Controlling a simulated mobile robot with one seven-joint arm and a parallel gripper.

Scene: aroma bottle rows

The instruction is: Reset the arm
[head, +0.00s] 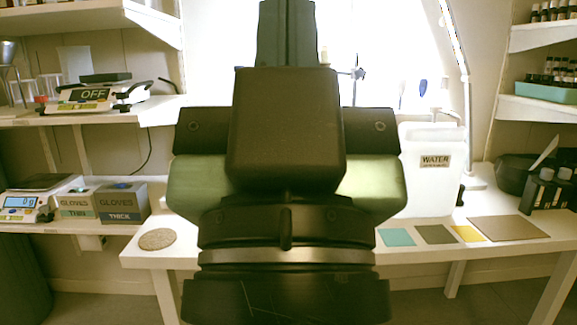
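My gripper (288,30) fills the middle of the head view, seen from behind, with its dark wrist at the bottom and its narrow fingers running up to the top edge. The fingers stand close together with no bright gap between them, so it looks shut. Their tips are cut off by the top edge, and I see nothing held. My gripper and wrist hide the middle of the white table (150,256) and part of the bright window behind.
A white water container (427,190) stands right of my gripper, near several flat coloured pieces (436,234). A round cork mat (157,239) lies at left. Scales and glove boxes (120,204) sit on left shelves. Dark bottles (546,190) and a bowl (516,175) stand at right.

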